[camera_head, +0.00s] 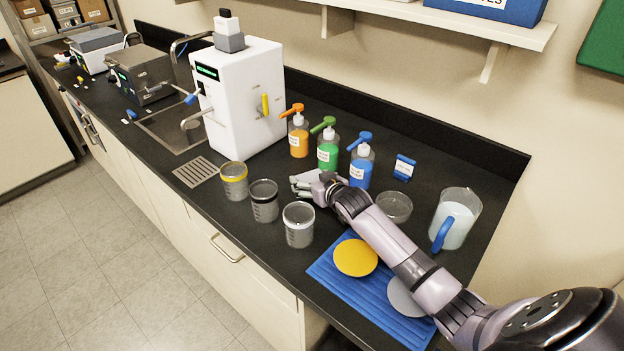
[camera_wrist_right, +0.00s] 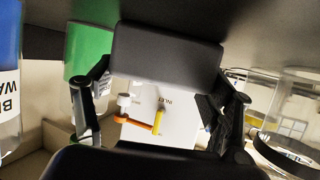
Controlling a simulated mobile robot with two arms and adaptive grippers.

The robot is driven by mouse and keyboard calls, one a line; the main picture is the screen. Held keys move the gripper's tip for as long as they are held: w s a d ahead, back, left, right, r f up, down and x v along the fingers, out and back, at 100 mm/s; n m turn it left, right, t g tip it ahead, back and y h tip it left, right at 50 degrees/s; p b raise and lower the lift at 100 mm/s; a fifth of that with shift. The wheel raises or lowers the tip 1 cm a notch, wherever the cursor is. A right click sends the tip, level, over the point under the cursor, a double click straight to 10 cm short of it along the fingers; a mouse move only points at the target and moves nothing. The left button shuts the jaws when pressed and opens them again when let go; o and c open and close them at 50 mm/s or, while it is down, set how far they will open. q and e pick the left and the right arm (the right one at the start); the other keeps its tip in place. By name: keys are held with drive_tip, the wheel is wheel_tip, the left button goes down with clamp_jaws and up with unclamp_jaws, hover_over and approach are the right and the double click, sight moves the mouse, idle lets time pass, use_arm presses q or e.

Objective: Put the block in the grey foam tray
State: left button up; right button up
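My right gripper (camera_head: 297,186) is over the counter, between the beakers and the blue pump bottle. My left gripper is not in view. I cannot pick out a grey foam tray for certain. A small white piece on a grey base (camera_head: 229,33) sits on top of the white machine (camera_head: 243,95); I cannot tell if it is the block.
Orange, green (camera_head: 328,150) and blue pump bottles (camera_head: 361,167) stand behind the gripper. Three beakers (camera_head: 264,205) line the front edge. A glass dish (camera_head: 395,207), a jug (camera_head: 455,220) and a blue mat (camera_head: 372,295) with yellow and grey discs are near my arm.

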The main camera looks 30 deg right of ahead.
drive_tip(key=o, duration=0.4)
drive_tip(key=shift+r, duration=0.15)
